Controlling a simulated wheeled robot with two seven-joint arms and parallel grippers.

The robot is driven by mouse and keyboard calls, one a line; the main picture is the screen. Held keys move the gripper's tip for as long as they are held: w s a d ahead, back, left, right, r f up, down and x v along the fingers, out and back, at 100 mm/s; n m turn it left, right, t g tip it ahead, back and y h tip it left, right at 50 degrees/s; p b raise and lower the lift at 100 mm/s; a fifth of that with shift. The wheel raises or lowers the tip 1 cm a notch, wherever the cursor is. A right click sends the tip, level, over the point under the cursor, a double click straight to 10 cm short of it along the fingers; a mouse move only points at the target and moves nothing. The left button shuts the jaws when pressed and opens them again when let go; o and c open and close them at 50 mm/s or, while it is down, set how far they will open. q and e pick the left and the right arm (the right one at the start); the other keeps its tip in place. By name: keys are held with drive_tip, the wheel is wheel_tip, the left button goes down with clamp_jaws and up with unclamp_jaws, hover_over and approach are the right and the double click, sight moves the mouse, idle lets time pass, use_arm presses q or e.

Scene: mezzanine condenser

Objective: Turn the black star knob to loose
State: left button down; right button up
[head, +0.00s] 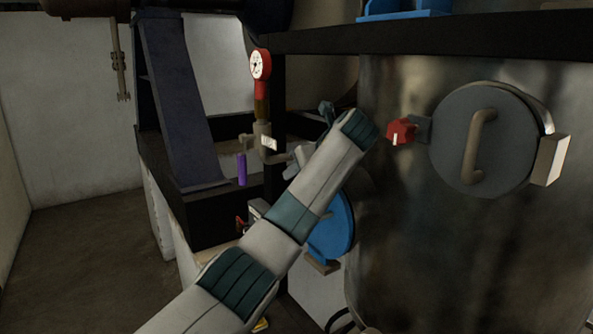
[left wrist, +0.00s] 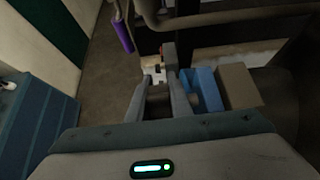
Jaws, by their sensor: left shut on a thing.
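My left gripper (head: 296,160) is beside the gauge stand, partly hidden by my arm in the head view. In the left wrist view, the fingers (left wrist: 160,84) are closed around a small dark part, which fits the black star knob (left wrist: 158,98). Its star shape and any loose or tight marking cannot be made out. In the head view the knob is hidden behind my arm and gripper. My right gripper is not in view.
A red-rimmed gauge (head: 260,65) stands behind the gripper, with a purple handle (head: 241,170) to its left. A blue disc (head: 333,225) is below my arm. A red knob (head: 402,131) sits beside the round hatch (head: 470,165) on the metal tank at right.

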use_arm(q)
drive_tip(key=shift+r, duration=0.1)
drive_tip(key=c, duration=1.9)
unclamp_jaws()
drive_tip(key=shift+o, duration=0.2)
drive_tip(key=shift+w+t, duration=0.1)
drive_tip(key=shift+t, duration=0.2)
